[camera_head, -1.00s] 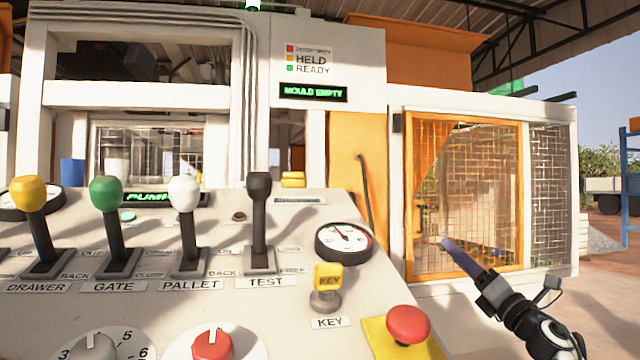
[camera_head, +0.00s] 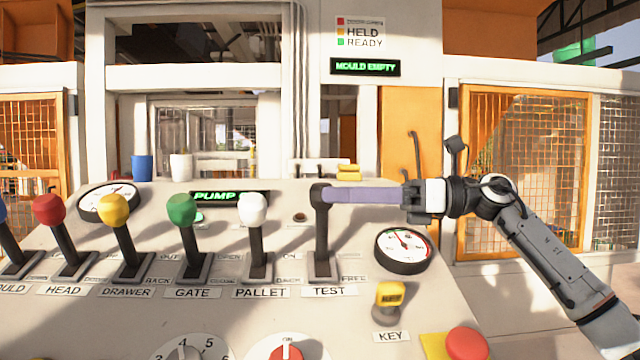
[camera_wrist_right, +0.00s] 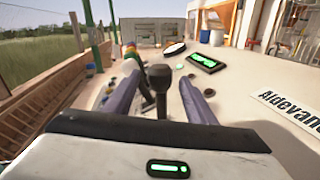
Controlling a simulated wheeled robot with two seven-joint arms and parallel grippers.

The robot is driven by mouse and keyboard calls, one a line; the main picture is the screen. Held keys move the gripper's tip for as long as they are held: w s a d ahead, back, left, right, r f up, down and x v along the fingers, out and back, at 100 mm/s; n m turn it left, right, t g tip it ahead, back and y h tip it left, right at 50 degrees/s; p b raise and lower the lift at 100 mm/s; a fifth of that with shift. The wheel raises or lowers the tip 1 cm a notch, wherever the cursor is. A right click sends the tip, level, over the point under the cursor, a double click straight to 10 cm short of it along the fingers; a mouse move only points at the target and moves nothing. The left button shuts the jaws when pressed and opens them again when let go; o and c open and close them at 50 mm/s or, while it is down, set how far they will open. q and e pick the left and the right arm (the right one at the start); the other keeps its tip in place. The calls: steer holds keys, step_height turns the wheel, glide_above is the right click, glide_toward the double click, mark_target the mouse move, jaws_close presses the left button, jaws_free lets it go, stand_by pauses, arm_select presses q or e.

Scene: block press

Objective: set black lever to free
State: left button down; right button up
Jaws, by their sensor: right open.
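The black lever (camera_head: 321,240) stands roughly upright in its slot above the TEST label (camera_head: 330,291) on the sloped panel. A FREE label (camera_head: 354,278) sits at the right of the slot's near end. My right gripper (camera_head: 337,194) reaches in from the right, with its purple fingers level with the lever's knob and partly over it. In the right wrist view the black knob (camera_wrist_right: 159,78) stands between the two spread fingers, with visible gaps at the sides. My left gripper is not in view.
The white PALLET lever (camera_head: 255,235) stands close to the left, then the green GATE lever (camera_head: 183,235) and several more. A round gauge (camera_head: 402,250), a yellow key (camera_head: 389,300) and a red button (camera_head: 466,342) are at the right. The display (camera_head: 366,67) reads MOULD EMPTY.

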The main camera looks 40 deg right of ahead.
steer(key=shift+p+x, duration=0.5)
steer(key=shift+x, duration=1.4)
jaws_close()
